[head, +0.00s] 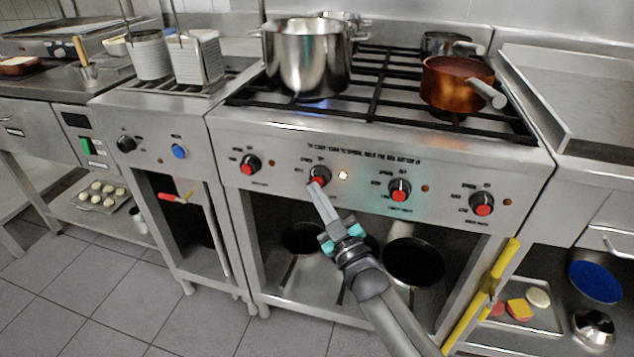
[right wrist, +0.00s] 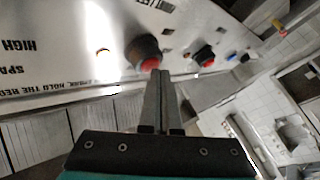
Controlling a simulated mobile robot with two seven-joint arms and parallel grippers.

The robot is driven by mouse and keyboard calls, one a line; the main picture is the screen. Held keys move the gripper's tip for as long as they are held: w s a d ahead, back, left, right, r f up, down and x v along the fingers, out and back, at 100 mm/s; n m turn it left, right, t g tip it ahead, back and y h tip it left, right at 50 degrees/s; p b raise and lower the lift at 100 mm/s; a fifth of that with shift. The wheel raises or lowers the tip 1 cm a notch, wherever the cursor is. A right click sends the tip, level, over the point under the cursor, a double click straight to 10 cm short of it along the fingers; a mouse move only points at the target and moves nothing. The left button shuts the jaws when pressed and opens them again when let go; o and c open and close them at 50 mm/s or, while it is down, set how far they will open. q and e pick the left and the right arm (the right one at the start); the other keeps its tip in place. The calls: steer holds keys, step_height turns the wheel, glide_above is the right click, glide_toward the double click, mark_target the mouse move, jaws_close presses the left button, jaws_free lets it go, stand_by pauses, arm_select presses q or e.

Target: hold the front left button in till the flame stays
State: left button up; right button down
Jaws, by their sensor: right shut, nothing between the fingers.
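The stove front (head: 285,145) has a row of black knobs with red button centres. My right gripper (head: 314,186) is shut and empty, its fingertips at the red button of the second knob from the left (head: 319,175). In the right wrist view the closed fingers (right wrist: 160,76) reach the red centre of that knob (right wrist: 143,52); contact looks likely, but how far the button is in cannot be told. The small lamp right of this knob (head: 343,175) glows brightly. A blue glow shows under the large steel pot (head: 306,60) on the front left burner. My left gripper is out of view.
Other knobs sit at the far left (head: 250,165) and to the right (head: 399,190), (head: 483,204). A copper pan (head: 456,84) stands front right on the grates. Pans lie on the open shelf below. A yellow bar (head: 488,285) stands right of the shelf.

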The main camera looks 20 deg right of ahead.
steer(key=shift+s+a+p, duration=0.35)
steer(key=shift+s+p, duration=0.05)
steer(key=shift+s, duration=0.15)
steer(key=s+a+p, duration=0.1)
steer(key=s, duration=0.1)
steer(key=s+a+p, duration=0.1)
steer(key=s+a, duration=0.1)
steer(key=shift+s, duration=0.1)
stand_by(0.6)
